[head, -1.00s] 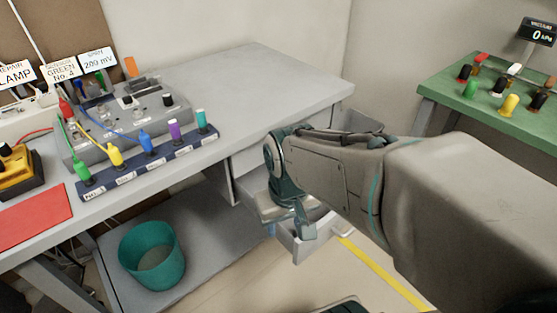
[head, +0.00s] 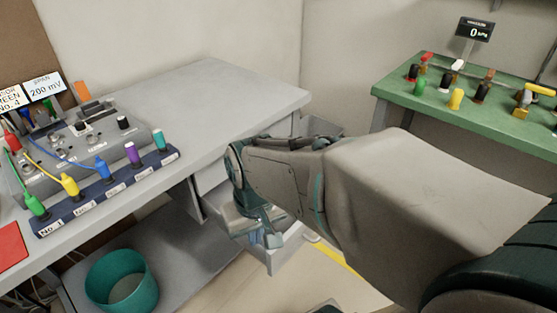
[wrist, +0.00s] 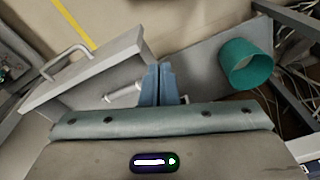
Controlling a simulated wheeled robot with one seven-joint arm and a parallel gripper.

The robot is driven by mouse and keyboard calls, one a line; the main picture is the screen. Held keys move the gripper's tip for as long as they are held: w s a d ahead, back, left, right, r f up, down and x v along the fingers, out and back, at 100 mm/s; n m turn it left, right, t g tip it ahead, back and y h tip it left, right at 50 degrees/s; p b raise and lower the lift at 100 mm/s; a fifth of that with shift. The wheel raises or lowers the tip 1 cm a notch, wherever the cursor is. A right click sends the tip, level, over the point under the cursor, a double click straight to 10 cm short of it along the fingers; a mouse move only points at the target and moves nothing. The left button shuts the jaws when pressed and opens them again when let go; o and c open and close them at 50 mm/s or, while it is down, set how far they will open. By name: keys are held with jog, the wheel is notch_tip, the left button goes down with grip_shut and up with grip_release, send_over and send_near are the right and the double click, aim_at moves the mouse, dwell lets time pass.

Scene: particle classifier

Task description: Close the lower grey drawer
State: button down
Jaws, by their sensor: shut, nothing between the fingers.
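The lower grey drawer (head: 287,262) stands pulled out beneath the right part of the grey workbench, partly hidden by my arm. In the wrist view its front panel (wrist: 85,72) lies at upper left, with a bar handle (wrist: 67,60) on its outer face. My gripper (wrist: 158,84) has its two blue fingers together with nothing between them. The fingers appear over or beside the drawer's inner area, behind the front panel; whether they touch it I cannot tell. In the head view my gripper (head: 266,240) is low by the drawer, its tips partly hidden.
A teal bin (head: 122,281) stands on the grey lower shelf (head: 185,262), left of the drawer. The grey workbench (head: 225,90) carries a jack strip and cables. A green table (head: 470,103) stands at right. A white rod-like piece (wrist: 124,94) shows near the fingers.

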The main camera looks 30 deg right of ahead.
jog(key=w+d+f+m+t+y+p, duration=0.1)
jog(key=w+d+m+y+p, duration=0.1)
jog(key=d+m, duration=0.65)
jog(key=w+d+f+m+t+y+p, duration=0.1)
jog(key=w+d+m+y+p, duration=0.15)
jog(key=d+m, duration=0.55)
jog(key=s+d+f+m+t+h+p, duration=0.1)
jog(key=s+d+f+m+t, duration=0.15)
jog(key=d+m, duration=0.6)
jog(key=s+d+f+m+t+h+p, duration=0.1)
jog(key=s+d+m+t, duration=0.25)
jog(key=d+m, duration=0.5)
jog(key=shift+n+g, duration=0.4)
jog(key=shift+n, duration=0.55)
jog(key=b+x, duration=0.1)
jog(key=x, duration=0.2)
jog(key=b+x, duration=0.1)
jog(key=x, duration=0.3)
jog(key=w+b+x, duration=0.1)
jog(key=x, duration=0.3)
jog(key=shift+d+r, duration=0.25)
jog(key=shift+r, duration=0.1)
jog(key=shift+w+a+r, duration=0.1)
jog(key=shift+w+a, duration=0.15)
jog(key=shift+w, duration=0.45)
